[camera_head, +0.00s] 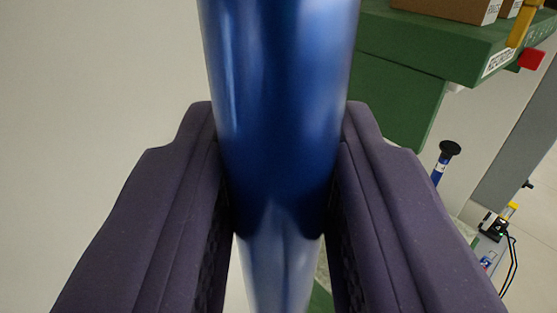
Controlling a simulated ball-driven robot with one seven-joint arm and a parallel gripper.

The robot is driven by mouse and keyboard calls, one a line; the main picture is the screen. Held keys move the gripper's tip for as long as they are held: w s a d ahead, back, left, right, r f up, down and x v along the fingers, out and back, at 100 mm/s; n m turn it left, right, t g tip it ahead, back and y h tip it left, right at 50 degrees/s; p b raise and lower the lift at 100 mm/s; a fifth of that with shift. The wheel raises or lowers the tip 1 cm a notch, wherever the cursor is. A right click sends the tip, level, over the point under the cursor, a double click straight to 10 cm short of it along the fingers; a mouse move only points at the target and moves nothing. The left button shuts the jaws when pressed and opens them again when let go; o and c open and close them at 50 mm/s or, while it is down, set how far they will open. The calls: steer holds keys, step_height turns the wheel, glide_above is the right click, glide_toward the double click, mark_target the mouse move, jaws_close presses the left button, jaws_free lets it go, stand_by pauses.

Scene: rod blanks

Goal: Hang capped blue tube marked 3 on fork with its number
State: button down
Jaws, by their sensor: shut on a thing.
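A shiny blue tube (282,90) fills the middle of the view and runs from the top edge down between my gripper's fingers. Below the fingers its lower part looks paler and silvery. My gripper (280,185) has two dark purple fingers, one on each side of the tube, and is shut on it. The tube's upper end is out of frame, so no cap or number shows on it. No fork can be made out.
A green bench (415,45) with brown boxes (450,8) stands at upper right. A yellow part and a red block (532,59) are at its edge. Lower right are a black-topped blue rod (441,165) and a small device with cables (494,226). A plain pale surface fills the left.

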steer(key=shift+w+a+p, duration=0.25)
steer(key=shift+w+a, duration=0.15)
steer(key=shift+w, duration=0.2)
steer(key=shift+w+a+p, duration=0.2)
steer(key=shift+w+a, duration=0.2)
steer(key=shift+w, duration=0.2)
steer(key=shift+w+a+f+b, duration=0.1)
steer(key=shift+w+f+b, duration=0.05)
steer(key=shift+f+b, duration=0.5)
steer(key=c, duration=0.8)
jaws_free()
steer(key=shift+o, duration=0.2)
